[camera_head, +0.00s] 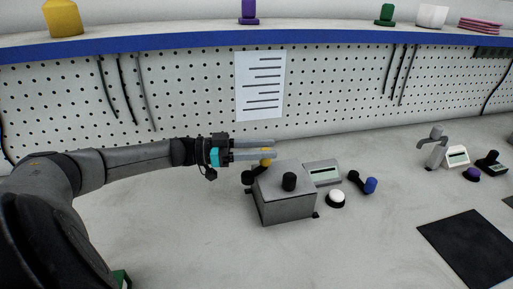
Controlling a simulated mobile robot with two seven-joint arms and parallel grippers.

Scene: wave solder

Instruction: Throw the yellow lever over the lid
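The yellow lever (266,162) stands at the back left of a grey box (288,208). Its yellow knob is partly covered by my gripper's lower finger, and a dark arm or base shows below it. The box has a flat lid (275,176) with a black knob (289,182) on top, and the lid looks closed. My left gripper (274,148) reaches in from the left with its fingers apart and nothing clearly between them. Its lower finger is at the yellow knob; whether it touches cannot be told. My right gripper is not in view.
Right of the box are a grey display unit (322,172), a white round button (336,198) and a blue-knobbed lever (370,186). A black mat (470,248) lies at right. A pegboard (190,95) rises behind. The bench front is clear.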

